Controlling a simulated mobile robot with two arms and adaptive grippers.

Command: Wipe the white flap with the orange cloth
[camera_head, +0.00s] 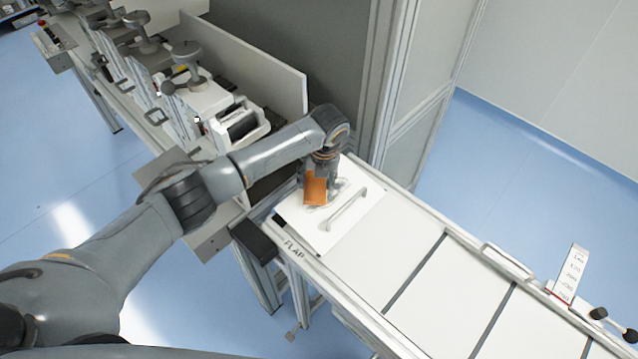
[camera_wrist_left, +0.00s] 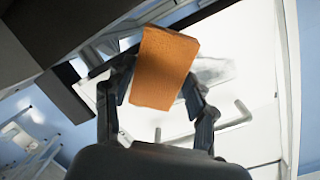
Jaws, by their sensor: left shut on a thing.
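My left gripper (camera_head: 316,184) is over the flap's far left part, left of the handle. It is shut on the orange cloth (camera_head: 315,190), which hangs from the fingers close to the flap. I cannot tell whether the cloth touches it. In the left wrist view the cloth (camera_wrist_left: 163,68) sits between the two fingers (camera_wrist_left: 158,95), and a greyish smudge (camera_wrist_left: 212,72) shows on the flap behind it. My right gripper is not in view.
The white conveyor table (camera_head: 420,268) runs on to the lower right, with a small label stand (camera_head: 570,272) on its edge. A machine with grey knobs (camera_head: 187,55) stands at the upper left. A framed cabinet (camera_head: 405,90) rises behind the flap.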

